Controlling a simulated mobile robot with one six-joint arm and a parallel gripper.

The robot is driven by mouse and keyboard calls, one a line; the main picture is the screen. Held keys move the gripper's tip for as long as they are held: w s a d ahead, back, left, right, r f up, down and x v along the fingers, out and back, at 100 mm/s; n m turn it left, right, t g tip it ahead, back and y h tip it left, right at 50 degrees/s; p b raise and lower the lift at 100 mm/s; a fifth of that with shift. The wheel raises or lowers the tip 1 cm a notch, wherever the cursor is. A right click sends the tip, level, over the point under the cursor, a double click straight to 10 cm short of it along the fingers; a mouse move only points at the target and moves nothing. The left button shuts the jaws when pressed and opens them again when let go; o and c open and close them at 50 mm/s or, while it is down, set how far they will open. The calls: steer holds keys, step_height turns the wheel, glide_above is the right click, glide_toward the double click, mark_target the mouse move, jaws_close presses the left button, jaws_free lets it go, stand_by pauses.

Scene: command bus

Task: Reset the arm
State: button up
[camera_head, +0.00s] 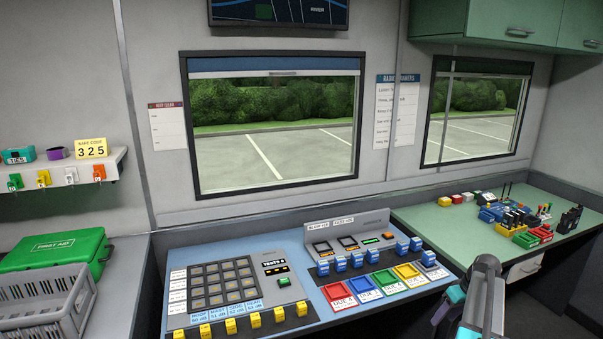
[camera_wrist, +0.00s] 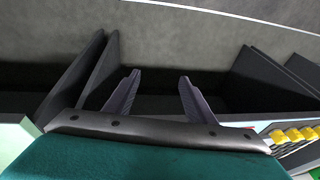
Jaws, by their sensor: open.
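My gripper (camera_wrist: 159,75) shows in the wrist view as two dark, ridged fingers standing well apart with nothing between them. It is open and points at a dark recess below a grey wall. In the head view my arm is at the lower right, dark grey with teal and purple parts, in front of the console's right end. My fingertips cannot be made out in that view. I see no contact between my gripper and anything.
The control console (camera_head: 335,310) with keypad, switches and coloured buttons fills the centre. A green counter (camera_head: 440,227) at right holds bins and radios. A first-aid case (camera_head: 55,250) and grey crate (camera_head: 50,305) stand at left. Free air lies above the console.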

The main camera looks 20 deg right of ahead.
steer(key=a+f+g, duration=0.1)
steer(key=a+f, duration=0.6)
steer(key=a, duration=0.4)
steer(key=s+a+f+g+y, duration=0.1)
steer(key=a+f+g, duration=0.1)
steer(key=a+f, duration=0.7)
steer(key=a+f+g, duration=0.1)
steer(key=a+f, duration=0.4)
steer(key=a, duration=0.8)
steer(key=s+a+f+g+h, duration=0.1)
steer(key=s+a+f, duration=0.4)
steer(key=s+a, duration=0.5)
steer(key=s+a+f+g+h, duration=0.1)
steer(key=s+a+f+g, duration=0.2)
steer(key=s+a+f, duration=0.3)
steer(key=s+a, duration=0.5)
steer(key=s, duration=0.2)
steer(key=shift+a+n+g+h, duration=0.2)
steer(key=shift+n+g+h, duration=0.1)
steer(key=shift+g, duration=0.1)
steer(key=shift+d, duration=0.15)
